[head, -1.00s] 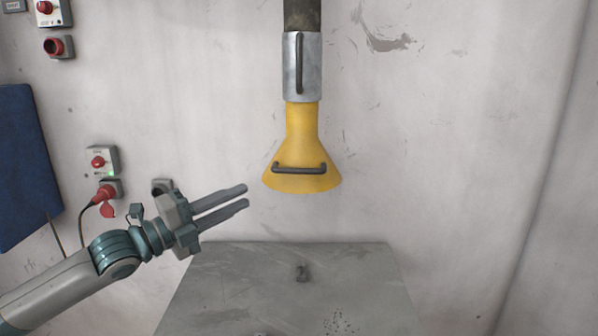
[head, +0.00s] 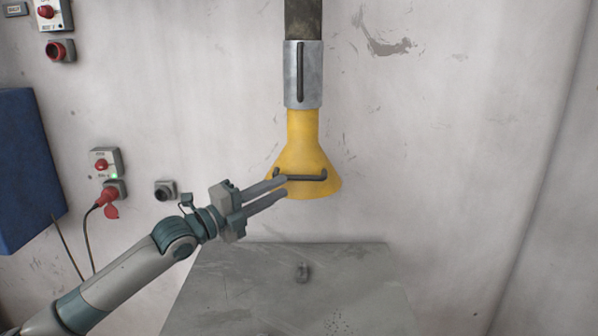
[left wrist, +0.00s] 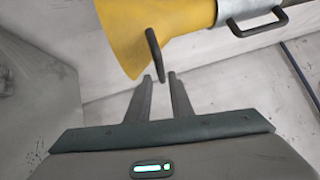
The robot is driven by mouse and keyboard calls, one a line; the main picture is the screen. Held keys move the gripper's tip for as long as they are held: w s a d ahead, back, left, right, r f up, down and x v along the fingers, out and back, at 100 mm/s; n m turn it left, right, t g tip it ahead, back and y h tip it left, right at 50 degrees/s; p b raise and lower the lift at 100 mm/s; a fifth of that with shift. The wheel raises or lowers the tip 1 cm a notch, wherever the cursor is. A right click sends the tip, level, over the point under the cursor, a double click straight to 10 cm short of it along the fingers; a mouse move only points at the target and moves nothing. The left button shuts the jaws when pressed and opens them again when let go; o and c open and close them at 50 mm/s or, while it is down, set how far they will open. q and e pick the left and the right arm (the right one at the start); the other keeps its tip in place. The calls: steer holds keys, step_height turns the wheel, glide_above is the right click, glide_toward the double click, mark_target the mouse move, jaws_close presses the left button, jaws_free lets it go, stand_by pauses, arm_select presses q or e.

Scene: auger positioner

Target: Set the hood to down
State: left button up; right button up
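The yellow hood (head: 309,152) hangs mouth down from a metal sleeve (head: 303,75) on a dark pipe, above a grey table. A dark bar handle (head: 301,177) runs across its lower front. My left gripper (head: 283,187) is open, its fingertips at the left end of this handle in the head view. In the left wrist view the handle (left wrist: 154,54) stands just beyond and between the two open fingertips (left wrist: 160,80). The handle does not look gripped; I cannot tell whether a finger touches it. My right gripper is not in view.
Red switches, sockets and a plugged cable (head: 105,197) are on the left wall beside a blue panel (head: 25,170). The right side is clear.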

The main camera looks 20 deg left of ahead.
mark_target(296, 180)
arm_select(q)
steer(key=p+x, duration=0.2)
steer(key=x, duration=0.5)
steer(key=shift+w+d+r, duration=0.1)
steer(key=shift+w+d, duration=0.05)
steer(key=shift+c, duration=0.3)
jaws_close()
